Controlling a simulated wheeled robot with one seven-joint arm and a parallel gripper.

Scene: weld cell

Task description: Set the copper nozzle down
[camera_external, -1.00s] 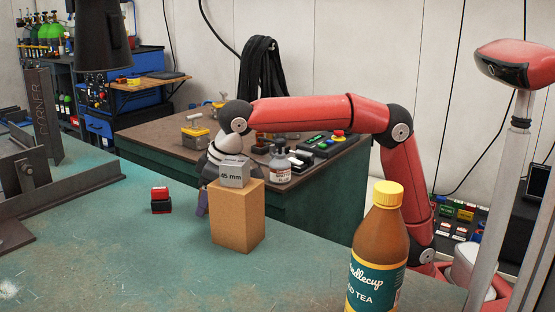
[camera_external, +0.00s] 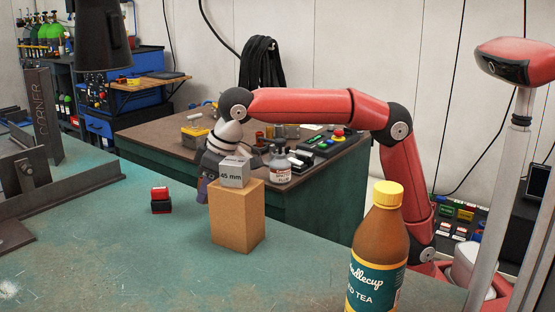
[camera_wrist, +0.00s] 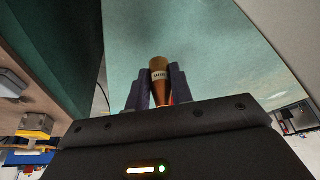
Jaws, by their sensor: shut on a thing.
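The copper nozzle (camera_wrist: 159,70) shows in the wrist view, a copper-coloured cylinder with a pale labelled band. My gripper (camera_wrist: 158,84) is shut on it, with a dark finger on each side. Beyond the nozzle lies the green worn bench top, which fills the upper middle of the wrist view. In the external view my gripper (camera_external: 203,190) points down behind the 45 mm block and the tan box, which hide part of it. The nozzle cannot be made out there. Its gap to the bench is not clear.
The tan box (camera_external: 238,220) stands on the green bench (camera_external: 120,260) with the grey 45 mm block (camera_external: 235,173) on top. A red and black stamp (camera_external: 160,200) sits to the left. A tea bottle (camera_external: 379,255) stands at front right. The front-left bench is clear.

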